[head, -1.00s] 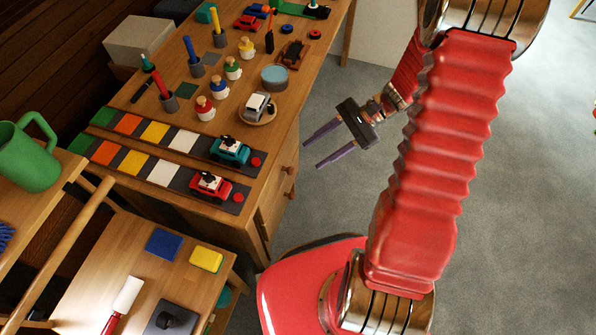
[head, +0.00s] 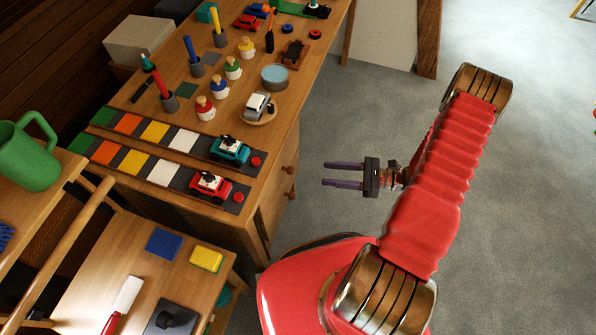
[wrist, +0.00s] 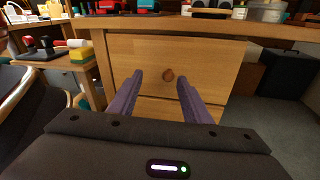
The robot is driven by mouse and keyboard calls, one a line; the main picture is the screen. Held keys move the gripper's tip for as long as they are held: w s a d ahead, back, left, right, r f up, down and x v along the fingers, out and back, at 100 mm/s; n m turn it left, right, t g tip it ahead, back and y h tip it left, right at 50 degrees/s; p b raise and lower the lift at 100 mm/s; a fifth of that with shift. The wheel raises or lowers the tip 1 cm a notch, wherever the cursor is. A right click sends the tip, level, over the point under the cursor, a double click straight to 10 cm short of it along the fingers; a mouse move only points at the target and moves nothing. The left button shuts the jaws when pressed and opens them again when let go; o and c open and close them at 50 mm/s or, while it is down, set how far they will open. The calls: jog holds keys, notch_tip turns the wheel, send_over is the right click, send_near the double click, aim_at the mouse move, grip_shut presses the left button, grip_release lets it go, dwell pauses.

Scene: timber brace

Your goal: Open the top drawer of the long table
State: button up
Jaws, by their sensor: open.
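The long table (head: 262,207) stands left of my arm, its drawer side turned to the right. Two round wooden knobs show on that side: the upper knob (head: 294,169) and a lower one (head: 291,195). In the wrist view the top drawer (wrist: 205,63) is a plain wooden front, shut, with one round knob (wrist: 167,75) near its middle. My gripper (head: 324,174) is open and empty, its purple fingers pointing left at the drawer side, apart from it. In the wrist view the knob appears between the fingertips (wrist: 160,77). The lower drawer (wrist: 150,108) is partly hidden behind my fingers.
Toy cars, pegs and coloured strips cover the tabletop. A dark box (wrist: 285,75) stands right of the drawers.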

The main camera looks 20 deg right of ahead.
jog(key=f+m+t, duration=0.1)
jog(key=s+f+m+t, duration=0.1)
jog(key=f, duration=0.1)
jog(key=d+f+m+t, duration=0.1)
jog(key=f, duration=0.1)
jog(key=shift+s+f+m+h, duration=0.15)
jog(key=shift+m+h, duration=0.15)
jog(key=x, duration=1.3)
jog(key=shift+w+a, duration=0.25)
jog(key=shift+w, duration=0.1)
grip_shut()
dwell(0.4)
